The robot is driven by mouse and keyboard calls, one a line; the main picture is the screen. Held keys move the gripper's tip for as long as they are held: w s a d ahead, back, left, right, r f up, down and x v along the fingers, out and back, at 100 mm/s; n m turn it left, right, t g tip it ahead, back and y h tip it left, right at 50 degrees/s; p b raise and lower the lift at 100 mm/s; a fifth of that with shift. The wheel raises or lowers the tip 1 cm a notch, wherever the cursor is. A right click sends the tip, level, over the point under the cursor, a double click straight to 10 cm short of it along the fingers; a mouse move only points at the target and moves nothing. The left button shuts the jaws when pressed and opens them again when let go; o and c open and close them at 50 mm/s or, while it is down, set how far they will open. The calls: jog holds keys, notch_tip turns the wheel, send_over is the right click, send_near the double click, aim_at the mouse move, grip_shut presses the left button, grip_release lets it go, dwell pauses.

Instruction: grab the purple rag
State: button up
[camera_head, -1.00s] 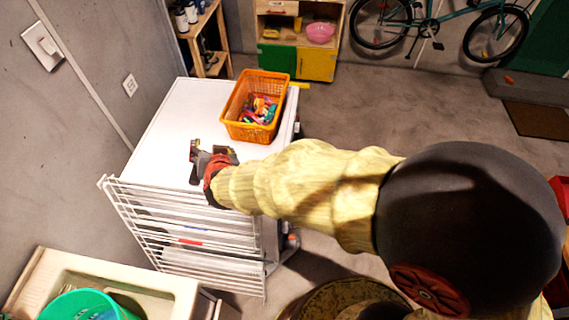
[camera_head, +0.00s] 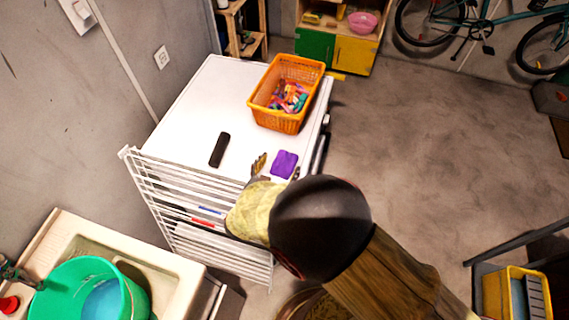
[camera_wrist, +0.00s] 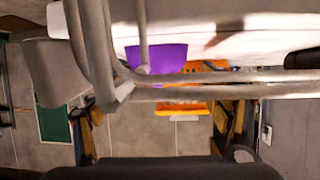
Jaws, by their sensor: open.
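The purple rag (camera_head: 284,164) lies on the white appliance top (camera_head: 190,105), near its front right edge. In the wrist view the rag (camera_wrist: 157,58) shows at upper centre, partly behind pale rack bars. My gripper (camera_head: 259,165) is at the front edge of the top, just left of the rag in the head view. Only a fingertip shows there; my arm hides the rest. The gripper is open and appears apart from the rag.
A white drying rack (camera_head: 165,187) stands at the appliance's front, close to my gripper. An orange basket (camera_head: 276,117) with colourful items sits behind the rag. A black object (camera_head: 219,150) lies to the left. A green bucket (camera_head: 72,268) stands in the sink.

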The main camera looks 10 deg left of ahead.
aim_at(283, 162)
jog(key=shift+b+x, duration=0.3)
jog(key=shift+x, duration=1.25)
jog(key=shift+c, duration=1.3)
jog(key=shift+s, duration=0.1)
jog(key=c, duration=1)
